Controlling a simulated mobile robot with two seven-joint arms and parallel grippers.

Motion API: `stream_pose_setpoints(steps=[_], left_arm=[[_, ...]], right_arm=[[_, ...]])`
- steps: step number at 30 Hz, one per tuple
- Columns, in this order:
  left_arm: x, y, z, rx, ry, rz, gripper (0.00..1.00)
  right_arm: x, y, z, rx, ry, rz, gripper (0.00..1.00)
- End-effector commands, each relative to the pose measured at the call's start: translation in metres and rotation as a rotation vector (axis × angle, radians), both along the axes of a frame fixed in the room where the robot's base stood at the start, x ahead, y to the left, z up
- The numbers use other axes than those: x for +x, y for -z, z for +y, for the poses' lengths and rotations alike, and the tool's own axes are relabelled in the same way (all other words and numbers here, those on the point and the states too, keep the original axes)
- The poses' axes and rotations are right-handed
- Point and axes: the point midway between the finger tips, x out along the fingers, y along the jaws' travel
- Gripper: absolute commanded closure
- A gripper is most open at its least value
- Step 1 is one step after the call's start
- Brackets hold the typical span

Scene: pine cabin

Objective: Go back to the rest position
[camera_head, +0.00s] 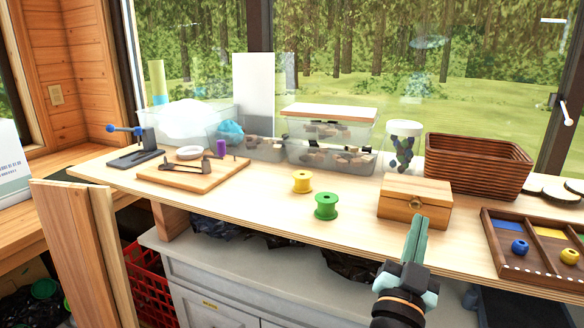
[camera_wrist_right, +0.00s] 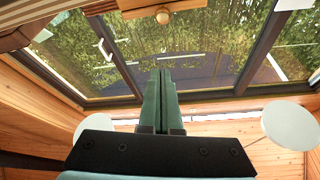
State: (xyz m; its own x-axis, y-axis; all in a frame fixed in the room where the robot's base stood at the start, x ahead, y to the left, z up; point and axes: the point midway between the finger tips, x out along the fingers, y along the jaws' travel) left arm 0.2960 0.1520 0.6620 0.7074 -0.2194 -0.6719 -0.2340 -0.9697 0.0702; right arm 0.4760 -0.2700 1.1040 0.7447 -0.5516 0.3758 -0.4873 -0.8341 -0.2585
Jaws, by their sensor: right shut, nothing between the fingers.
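In the right wrist view the same fingers (camera_wrist_right: 161,100) lie side by side, with the window and pine walls beyond. My left gripper shows in neither view.
The worktable (camera_head: 340,228) carries a wooden box (camera_head: 415,200), a green spool (camera_head: 326,207), a yellow spool (camera_head: 301,181), a slatted crate (camera_head: 478,165) and a sorting tray (camera_head: 540,262). Clear bins (camera_head: 327,155) stand at the back. Leaning boards (camera_head: 80,255) are at the left.

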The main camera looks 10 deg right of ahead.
Motion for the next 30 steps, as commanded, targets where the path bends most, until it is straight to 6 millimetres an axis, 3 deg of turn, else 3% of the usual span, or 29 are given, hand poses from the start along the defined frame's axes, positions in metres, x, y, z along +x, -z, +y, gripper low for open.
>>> stream_pose_setpoints(steps=[5,8,10,14,18,21,24,27,30], left_arm=[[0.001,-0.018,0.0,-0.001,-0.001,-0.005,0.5],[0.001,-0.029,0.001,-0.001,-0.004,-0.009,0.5],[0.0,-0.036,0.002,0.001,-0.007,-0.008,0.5],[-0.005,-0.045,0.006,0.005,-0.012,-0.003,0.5],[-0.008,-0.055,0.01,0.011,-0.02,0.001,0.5],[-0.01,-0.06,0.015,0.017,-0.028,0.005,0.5],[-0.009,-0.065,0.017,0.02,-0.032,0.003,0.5],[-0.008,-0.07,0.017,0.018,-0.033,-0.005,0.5],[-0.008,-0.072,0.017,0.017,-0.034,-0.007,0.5]], right_arm=[[-0.005,0.004,0.019,-0.104,-0.094,-0.063,1.0],[-0.007,0.021,0.046,-0.193,-0.239,-0.06,1.0],[-0.01,0.044,0.068,-0.24,-0.363,-0.017,1.0],[-0.021,0.11,0.107,-0.275,-0.603,0.165,1.0],[-0.056,0.205,0.132,-0.228,-0.806,0.482,1.0],[-0.093,0.269,0.133,-0.161,-0.872,0.719,1.0],[-0.132,0.318,0.124,-0.095,-0.881,0.924,1.0],[-0.164,0.349,0.113,-0.045,-0.861,1.068,1.0],[-0.183,0.366,0.105,-0.014,-0.839,1.15,1.0]])
